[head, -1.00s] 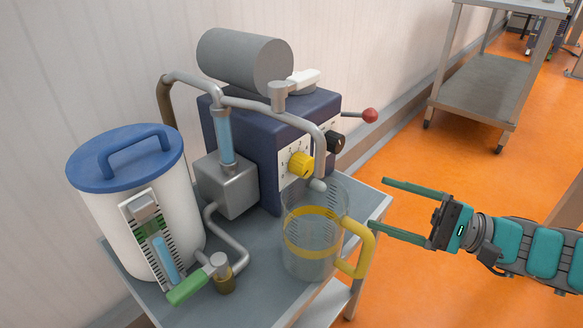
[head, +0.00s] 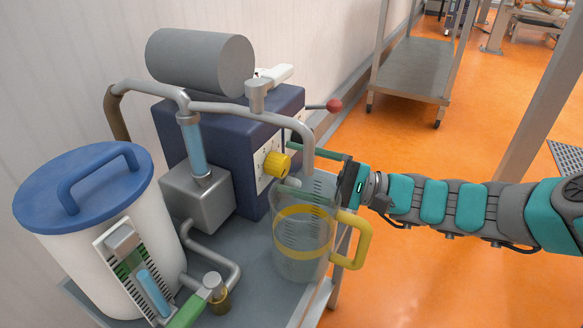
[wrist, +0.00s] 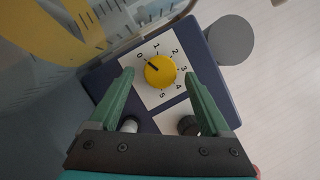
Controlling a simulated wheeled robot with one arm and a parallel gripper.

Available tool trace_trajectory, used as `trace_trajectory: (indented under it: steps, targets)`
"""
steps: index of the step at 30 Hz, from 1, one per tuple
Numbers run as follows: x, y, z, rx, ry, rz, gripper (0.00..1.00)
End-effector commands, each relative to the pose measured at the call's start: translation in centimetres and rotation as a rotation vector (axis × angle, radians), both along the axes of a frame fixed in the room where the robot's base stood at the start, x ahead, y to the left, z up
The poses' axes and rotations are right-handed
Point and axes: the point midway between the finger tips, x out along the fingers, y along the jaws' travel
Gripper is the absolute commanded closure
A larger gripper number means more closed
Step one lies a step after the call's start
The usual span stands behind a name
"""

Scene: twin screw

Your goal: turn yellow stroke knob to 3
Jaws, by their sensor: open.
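The yellow stroke knob (head: 277,165) sits on a white dial plate on the side of a dark blue pump box (head: 228,125). In the wrist view the knob (wrist: 160,71) is in the middle of a scale from 0 to 5, and its dark line points at about 0. My gripper (head: 285,166) is open at the box, with its green fingers reaching toward the dial plate. In the wrist view the gripper (wrist: 158,75) has one finger on each side of the knob, with a gap on both sides.
A clear jug (head: 301,262) with a yellow band and handle stands just below my gripper, with a grey pipe (head: 308,140) above it. A black knob (wrist: 189,125) is beside the yellow one. A red-tipped lever (head: 334,105) sticks out behind.

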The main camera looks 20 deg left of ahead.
Motion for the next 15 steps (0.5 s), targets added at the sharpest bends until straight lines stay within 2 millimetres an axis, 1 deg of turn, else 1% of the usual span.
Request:
trace_trajectory:
  steps: [4,11,12,15]
  targets:
    - [-0.22,0.75,0.14,-0.001,0.000,0.000,0.19]
    - [-0.21,0.82,0.16,-0.002,0.000,-0.001,0.19]
    - [-0.20,0.82,0.17,-0.001,0.000,0.000,0.20]
    - [-0.21,0.81,0.17,-0.001,0.000,0.000,0.31]
